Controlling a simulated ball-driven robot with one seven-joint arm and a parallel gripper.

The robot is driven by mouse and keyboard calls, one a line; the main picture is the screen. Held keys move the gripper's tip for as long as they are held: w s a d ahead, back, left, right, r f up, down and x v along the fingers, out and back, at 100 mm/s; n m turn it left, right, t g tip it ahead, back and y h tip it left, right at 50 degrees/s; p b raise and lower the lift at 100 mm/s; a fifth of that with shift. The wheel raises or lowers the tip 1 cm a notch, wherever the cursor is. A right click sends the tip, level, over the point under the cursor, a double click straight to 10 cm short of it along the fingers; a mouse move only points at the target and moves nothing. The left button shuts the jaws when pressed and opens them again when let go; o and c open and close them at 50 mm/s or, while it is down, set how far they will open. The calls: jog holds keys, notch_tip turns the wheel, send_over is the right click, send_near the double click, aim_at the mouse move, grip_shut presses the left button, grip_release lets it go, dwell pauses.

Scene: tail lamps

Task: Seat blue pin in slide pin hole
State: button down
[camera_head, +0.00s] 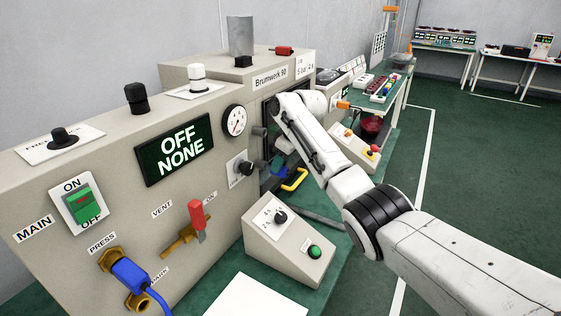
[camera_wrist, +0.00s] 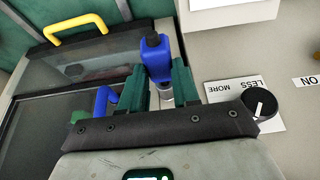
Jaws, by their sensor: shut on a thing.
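In the wrist view, my gripper (camera_wrist: 160,78) has two dark green fingers, shut on a blue pin (camera_wrist: 156,52). The pin has a blocky blue head with a small knob on top and a silver lower part between the fingers. A second blue piece (camera_wrist: 103,98), like a bent handle, shows left of the fingers. In the head view a small blue piece (camera_head: 277,172) shows below the wrist, beside a yellow handle (camera_head: 296,180); I cannot tell which blue piece it is. The slide pin hole cannot be made out in either view.
The yellow handle (camera_wrist: 75,32) sits on a dark see-through panel in the wrist view. A black knob (camera_wrist: 260,104) on a MORE/LESS label is close to the right. A sloped grey control box (camera_head: 292,240) stands in front of the beige machine (camera_head: 80,200).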

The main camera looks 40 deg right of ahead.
jog(key=shift+w, duration=0.1)
jog(key=shift+w+a+f+b, duration=0.1)
jog(key=shift+w+b, duration=0.05)
jog(key=shift+b, duration=0.25)
jog(key=shift+w+a+b, duration=0.2)
jog(key=shift+w+b, duration=0.4)
jog(key=c, duration=0.7)
grip_release()
jog(key=shift+c, duration=0.2)
jog(key=b+v, duration=0.1)
jog(key=v, duration=1)
